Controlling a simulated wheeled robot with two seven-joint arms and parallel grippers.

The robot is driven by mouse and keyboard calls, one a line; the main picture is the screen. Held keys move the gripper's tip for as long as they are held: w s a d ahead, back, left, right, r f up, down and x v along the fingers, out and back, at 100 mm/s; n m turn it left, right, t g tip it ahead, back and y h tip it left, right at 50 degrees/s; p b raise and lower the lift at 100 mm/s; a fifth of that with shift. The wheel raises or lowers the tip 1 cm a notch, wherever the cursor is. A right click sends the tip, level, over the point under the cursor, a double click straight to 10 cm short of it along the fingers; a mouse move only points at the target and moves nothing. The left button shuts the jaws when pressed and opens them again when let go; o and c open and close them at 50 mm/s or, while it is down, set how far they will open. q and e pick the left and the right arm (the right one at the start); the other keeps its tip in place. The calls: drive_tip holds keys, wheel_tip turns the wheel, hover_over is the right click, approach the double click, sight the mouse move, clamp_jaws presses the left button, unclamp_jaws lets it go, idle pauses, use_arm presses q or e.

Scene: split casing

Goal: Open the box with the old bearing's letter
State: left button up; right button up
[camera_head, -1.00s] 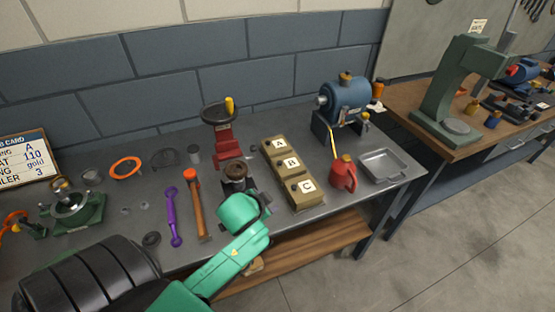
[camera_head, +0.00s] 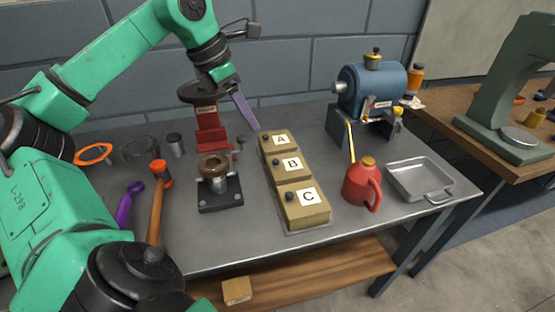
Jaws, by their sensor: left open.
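Three tan boxes stand in a row on a tray. Box A (camera_head: 289,147) is at the back, box B (camera_head: 275,175) in the middle and box C (camera_head: 304,212) nearest. Each has a white letter label and a dark knob on its lid, and all lids look closed. My left gripper (camera_head: 250,120) is open and points down, just behind and left of box A's knob, apparently touching nothing. Only one finger shows clearly. A brown ring-shaped part (camera_head: 213,166) sits on a black stand left of the boxes; I see no letter on it. My right gripper is not in view.
A red press (camera_head: 211,137) stands close left of box A. A red oil can (camera_head: 362,182) and a metal tray (camera_head: 421,178) lie to the right. A blue motor (camera_head: 369,90) stands behind. A hammer (camera_head: 157,205) lies left, partly behind my arm.

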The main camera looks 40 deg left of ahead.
sight(276, 160)
use_arm(q)
drive_tip(key=x, duration=1.4)
drive_tip(key=shift+w+d, duration=0.1)
drive_tip(key=shift+d, duration=0.1)
drive_tip(key=shift+r, duration=0.1)
clamp_jaws()
idle(0.4)
